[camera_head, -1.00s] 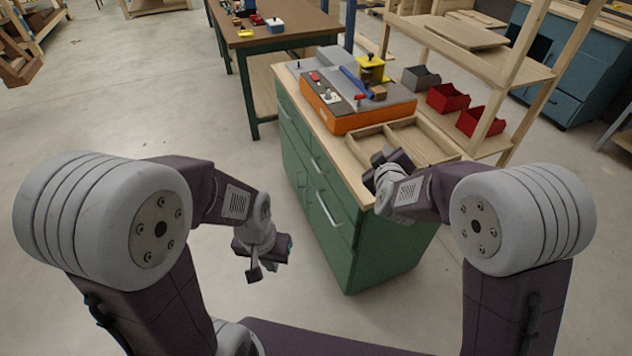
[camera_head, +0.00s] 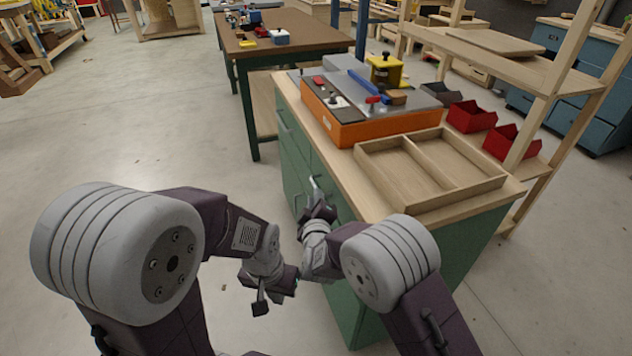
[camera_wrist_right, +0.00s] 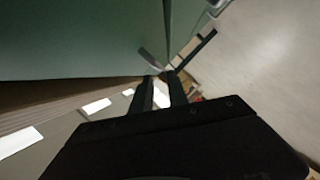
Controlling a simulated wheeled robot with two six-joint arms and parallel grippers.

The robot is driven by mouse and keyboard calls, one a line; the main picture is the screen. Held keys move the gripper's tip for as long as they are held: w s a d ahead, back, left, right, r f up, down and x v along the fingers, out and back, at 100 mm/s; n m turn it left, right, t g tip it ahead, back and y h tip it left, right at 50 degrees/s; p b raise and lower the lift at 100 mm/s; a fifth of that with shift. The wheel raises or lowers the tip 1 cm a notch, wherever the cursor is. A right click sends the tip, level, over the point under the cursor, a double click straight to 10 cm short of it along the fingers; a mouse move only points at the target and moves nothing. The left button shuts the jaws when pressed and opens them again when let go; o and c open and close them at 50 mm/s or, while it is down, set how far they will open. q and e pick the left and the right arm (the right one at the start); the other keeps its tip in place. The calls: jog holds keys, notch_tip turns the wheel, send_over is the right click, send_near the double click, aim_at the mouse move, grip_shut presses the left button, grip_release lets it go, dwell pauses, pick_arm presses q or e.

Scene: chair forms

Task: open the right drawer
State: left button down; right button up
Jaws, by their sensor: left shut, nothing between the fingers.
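The green cabinet (camera_head: 297,168) has drawers in its left-facing front. The right drawer is on the near part of that front, largely hidden behind my right arm, and looks closed. A pale bar handle (camera_head: 314,186) shows at my right gripper (camera_head: 319,202). In the right wrist view, my right gripper's fingers (camera_wrist_right: 160,82) are apart, close to the green front, with a metal handle (camera_wrist_right: 152,60) just beyond the tips. I cannot tell whether they touch it. My left gripper (camera_head: 268,300) is shut and empty, lower and left of the right one, away from the cabinet.
On the cabinet top are an orange-sided machine (camera_head: 365,122) and a wooden divided tray (camera_head: 430,165). A brown-topped bench (camera_head: 290,35) stands behind. Wooden shelving (camera_head: 480,65) with red bins (camera_head: 472,116) is at the right. The floor left of the cabinet is clear.

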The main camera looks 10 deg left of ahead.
aim_at(315, 185)
jog(key=b+x, duration=0.3)
jog(key=x, duration=0.3)
jog(key=shift+w+f, duration=0.25)
jog(key=shift+w, duration=0.1)
jog(key=shift+w+a, duration=0.1)
jog(key=shift+w, duration=0.3)
pick_arm(q)
jog(key=shift+w+f, duration=0.15)
jog(key=shift+f, duration=0.8)
pick_arm(e)
grip_shut()
